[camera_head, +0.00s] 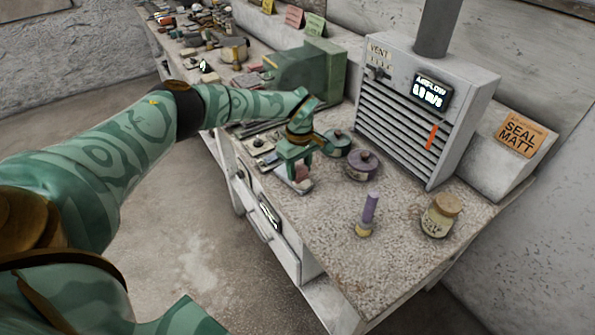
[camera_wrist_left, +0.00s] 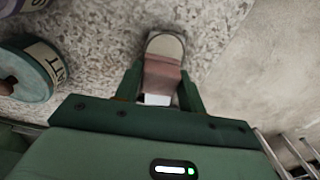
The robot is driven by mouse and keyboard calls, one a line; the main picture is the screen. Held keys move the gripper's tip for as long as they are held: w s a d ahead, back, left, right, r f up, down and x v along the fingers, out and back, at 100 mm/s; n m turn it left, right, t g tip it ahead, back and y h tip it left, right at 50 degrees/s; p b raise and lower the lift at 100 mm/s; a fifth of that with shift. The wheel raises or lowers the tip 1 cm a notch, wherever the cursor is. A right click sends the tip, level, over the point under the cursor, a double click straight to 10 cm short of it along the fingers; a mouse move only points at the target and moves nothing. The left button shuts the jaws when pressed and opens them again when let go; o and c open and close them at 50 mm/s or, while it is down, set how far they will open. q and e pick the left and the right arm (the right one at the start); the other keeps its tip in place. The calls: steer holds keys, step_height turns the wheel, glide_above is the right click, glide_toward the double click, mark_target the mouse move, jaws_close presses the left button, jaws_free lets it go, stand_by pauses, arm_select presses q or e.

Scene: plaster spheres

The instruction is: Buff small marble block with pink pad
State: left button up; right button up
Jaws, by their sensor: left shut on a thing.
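My left gripper (camera_head: 300,163) reaches over the near left edge of the workbench, pointing down. Its fingers (camera_wrist_left: 160,88) are shut on the pink pad (camera_wrist_left: 162,74), which also shows in the head view (camera_head: 302,172). A pale, round-ended piece (camera_wrist_left: 167,45), which looks like the small marble block, lies just beyond and partly under the pad. In the head view a whitish piece (camera_head: 299,186) shows below the pad. The pad seems to be on or very near it; I cannot tell if they touch. My right gripper is not in view.
A teal-lidded tin (camera_head: 337,143) and a purple-lidded tin (camera_head: 362,164) stand close right of the gripper. A purple-handled tool (camera_head: 368,212) and a corked jar (camera_head: 440,214) stand further right. The vent box (camera_head: 425,105) stands behind. The bench front is clear.

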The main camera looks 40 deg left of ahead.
arm_select(q)
steer(key=shift+w+d+r, duration=0.1)
steer(key=shift+w+r, duration=0.1)
steer(key=shift+w, duration=0.05)
steer(key=shift+r, duration=0.1)
steer(key=shift+r+p, duration=0.85)
steer(key=shift+r, duration=0.35)
step_height(320, 180, up, 4)
steer(key=p, duration=0.3)
steer(key=shift+r, duration=0.15)
